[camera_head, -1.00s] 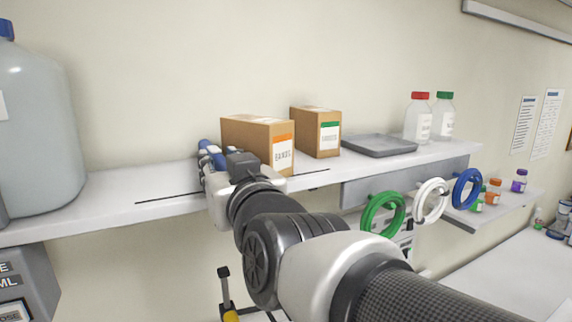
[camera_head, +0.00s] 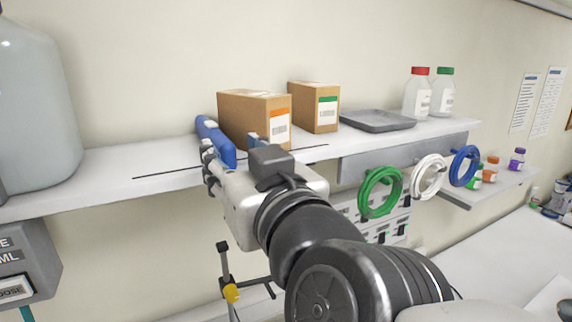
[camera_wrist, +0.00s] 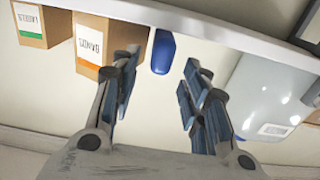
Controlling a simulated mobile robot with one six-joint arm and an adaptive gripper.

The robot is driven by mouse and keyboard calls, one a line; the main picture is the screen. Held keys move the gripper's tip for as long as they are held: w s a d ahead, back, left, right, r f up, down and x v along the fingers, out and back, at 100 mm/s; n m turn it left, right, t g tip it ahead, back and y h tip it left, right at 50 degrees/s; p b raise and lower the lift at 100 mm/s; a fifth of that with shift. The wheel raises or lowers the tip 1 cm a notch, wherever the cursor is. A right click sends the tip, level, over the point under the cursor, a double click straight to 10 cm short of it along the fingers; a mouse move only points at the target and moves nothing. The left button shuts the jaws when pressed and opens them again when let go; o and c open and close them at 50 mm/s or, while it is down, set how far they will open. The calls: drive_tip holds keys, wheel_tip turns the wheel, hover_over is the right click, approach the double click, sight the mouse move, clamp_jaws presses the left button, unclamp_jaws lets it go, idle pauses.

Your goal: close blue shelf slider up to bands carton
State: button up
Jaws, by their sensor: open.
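The blue slider (camera_head: 217,142) stands on the wall shelf beside the left end of the bands carton (camera_head: 245,108), a brown box with an orange label. In the wrist view the slider (camera_wrist: 163,52) shows a narrow gap to the bands carton (camera_wrist: 112,32). My gripper (camera_head: 231,152) is open in front of the slider. In the wrist view the slider lies between the lines of the open fingers (camera_wrist: 160,78), beyond their tips, and I see no grip on it. The slider's lower part is partly hidden by my gripper in the head view.
The shelf (camera_head: 100,185) has a dark slot along it. A second carton with a green label (camera_head: 315,105), a grey tray (camera_head: 377,121) and two capped bottles (camera_head: 430,95) stand to the right. A large jug (camera_head: 38,110) stands left. Coloured tubing coils (camera_head: 380,192) hang below.

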drive_tip(key=shift+v, duration=1.7)
drive_tip(key=s+d+f+m+g+h+b, duration=0.15)
drive_tip(key=d+f+b, duration=0.3)
drive_tip(key=f, duration=0.65)
drive_tip(key=s+d+f+m+g+h+b, duration=0.1)
drive_tip(key=s+d+f+g+h+b, duration=0.3)
drive_tip(key=f, duration=0.7)
drive_tip(key=w+d+f+m+g+h+b, duration=0.1)
drive_tip(key=d+f+g+b, duration=0.3)
drive_tip(key=f, duration=0.7)
drive_tip(key=s+d+f+m+g+h+b, duration=0.1)
drive_tip(key=s+d+f+m+h+b, duration=0.1)
drive_tip(key=s+d+f, duration=0.5)
wheel_tip(320, 180, down, 3)
drive_tip(key=d, duration=0.3)
drive_tip(key=shift+s+f+m+h, duration=0.2)
drive_tip(key=shift+s+m+h, duration=0.15)
drive_tip(key=shift+a, duration=0.1)
